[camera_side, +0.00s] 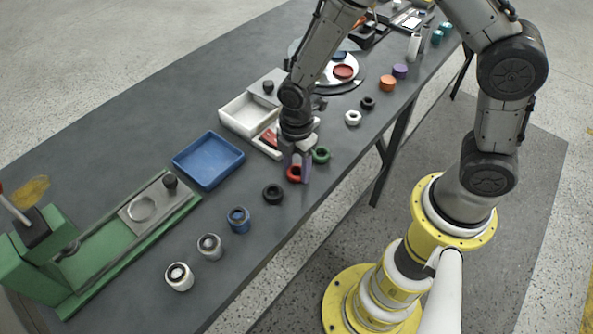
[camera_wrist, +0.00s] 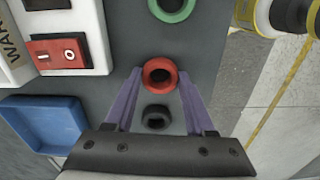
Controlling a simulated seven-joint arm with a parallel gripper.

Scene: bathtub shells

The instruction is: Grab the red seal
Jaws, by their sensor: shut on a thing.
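The red seal (camera_side: 294,174) is a thick red ring on the dark table, in the row of parts near the table's front edge. It also shows in the wrist view (camera_wrist: 160,75), between the tips of the purple fingers. My gripper (camera_side: 296,172) points down and is shut on the red seal, with a finger on either side of it. The seal is at table height; I cannot tell whether it is touching the table. Part of it is hidden by the fingers in the side view.
A green ring (camera_side: 320,155) and a black ring (camera_side: 273,194) lie close on either side. A blue tray (camera_side: 209,160) and a white tray (camera_side: 243,118) sit behind. Several cylindrical parts stand front left. A green fixture (camera_side: 100,258) is at the left.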

